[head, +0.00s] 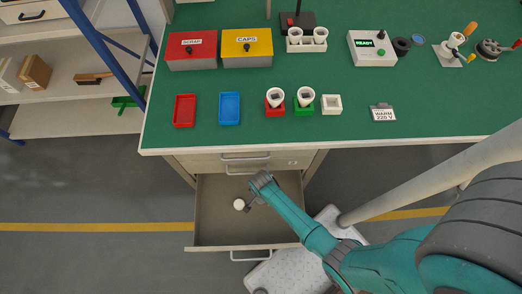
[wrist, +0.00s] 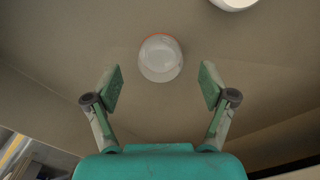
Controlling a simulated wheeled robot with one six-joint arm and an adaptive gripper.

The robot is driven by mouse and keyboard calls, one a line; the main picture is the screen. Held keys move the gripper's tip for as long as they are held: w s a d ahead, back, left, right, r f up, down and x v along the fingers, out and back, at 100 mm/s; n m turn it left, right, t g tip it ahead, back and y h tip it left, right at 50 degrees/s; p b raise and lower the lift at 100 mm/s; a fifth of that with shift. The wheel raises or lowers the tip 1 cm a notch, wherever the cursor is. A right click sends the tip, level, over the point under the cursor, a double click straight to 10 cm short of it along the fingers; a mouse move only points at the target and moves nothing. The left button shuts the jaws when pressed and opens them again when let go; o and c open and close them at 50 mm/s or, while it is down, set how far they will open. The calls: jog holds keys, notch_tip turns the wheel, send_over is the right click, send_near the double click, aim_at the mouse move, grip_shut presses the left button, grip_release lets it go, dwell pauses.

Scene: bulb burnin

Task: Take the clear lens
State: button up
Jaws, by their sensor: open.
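My gripper (head: 251,202) reaches down into the open drawer (head: 218,235). In the wrist view my gripper (wrist: 160,86) is open, its two green-padded fingers apart with nothing between the pads. A translucent, pale round cup with an orange tint at its far rim, which looks like the clear lens (wrist: 160,58), lies on the drawer floor just ahead of the fingertips, centred between them. A second, whiter round piece (wrist: 234,2) is cut off at the top edge. In the head view one white round piece (head: 239,204) shows left of my gripper; I cannot tell which of the two it is.
The green bench (head: 340,140) overhangs behind the drawer, holding a red SCRAP box (head: 192,51), a yellow CAPS box (head: 247,49), red (head: 185,110) and blue (head: 229,108) trays and several bulb holders. A blue-framed shelf (head: 105,60) stands left.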

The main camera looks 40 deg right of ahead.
jog(key=shift+f, duration=1)
jog(key=c, duration=0.9)
jog(key=shift+o, duration=0.2)
jog(key=shift+r, duration=0.2)
jog(key=shift+r, duration=0.6)
notch_tip(320, 180, up, 6)
jog(key=shift+f, duration=0.2)
jog(key=w+a, duration=1.1)
jog(key=a, duration=0.3)
jog(key=shift+r, duration=2.2)
